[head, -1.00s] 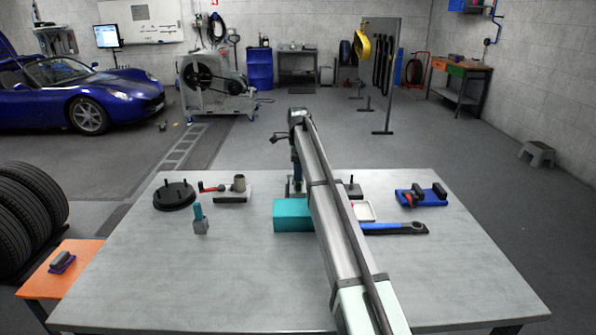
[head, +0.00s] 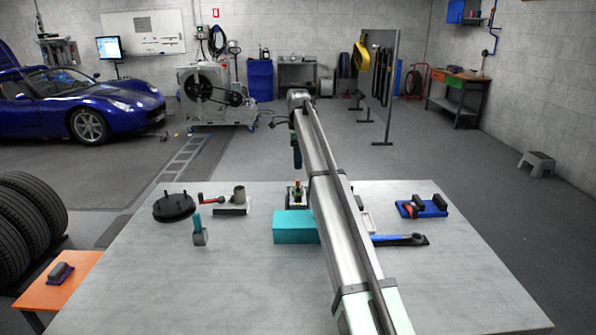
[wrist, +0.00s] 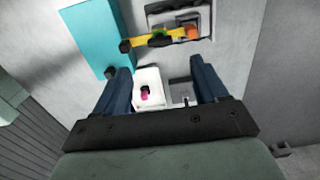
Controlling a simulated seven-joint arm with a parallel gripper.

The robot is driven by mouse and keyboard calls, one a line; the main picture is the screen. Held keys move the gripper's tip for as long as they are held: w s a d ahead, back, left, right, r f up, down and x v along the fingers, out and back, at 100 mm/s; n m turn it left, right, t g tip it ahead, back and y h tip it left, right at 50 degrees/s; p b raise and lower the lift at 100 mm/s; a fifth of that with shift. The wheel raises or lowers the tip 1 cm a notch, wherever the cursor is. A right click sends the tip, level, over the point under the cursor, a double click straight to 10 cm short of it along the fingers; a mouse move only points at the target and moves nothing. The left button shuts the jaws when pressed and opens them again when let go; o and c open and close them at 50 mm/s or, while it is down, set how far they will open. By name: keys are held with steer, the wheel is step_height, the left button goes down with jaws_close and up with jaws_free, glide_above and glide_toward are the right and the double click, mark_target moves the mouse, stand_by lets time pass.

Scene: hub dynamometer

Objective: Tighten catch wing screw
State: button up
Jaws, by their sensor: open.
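My gripper (head: 297,160) hangs above the table's far side. Its two dark blue fingers (wrist: 162,76) are apart in the wrist view, with nothing held between them. A small fixture (head: 297,197) with red, green and yellow parts stands behind the teal block (head: 294,228). In the wrist view, a yellow bar (wrist: 138,45) with a black end, a green part (wrist: 159,34) and an orange part (wrist: 192,33) lies across this fixture, beyond the fingertips. The teal block (wrist: 95,32) is to its left. I cannot single out the catch wing screw at this size.
A white tray (head: 368,222) with a pink item (wrist: 145,94) and a blue-handled wrench (head: 400,240) are right of my arm. A black disc (head: 173,207), a teal-topped grey block (head: 199,236) and a blue holder (head: 422,206) stand around. The front of the table is clear.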

steer(key=shift+r, duration=2)
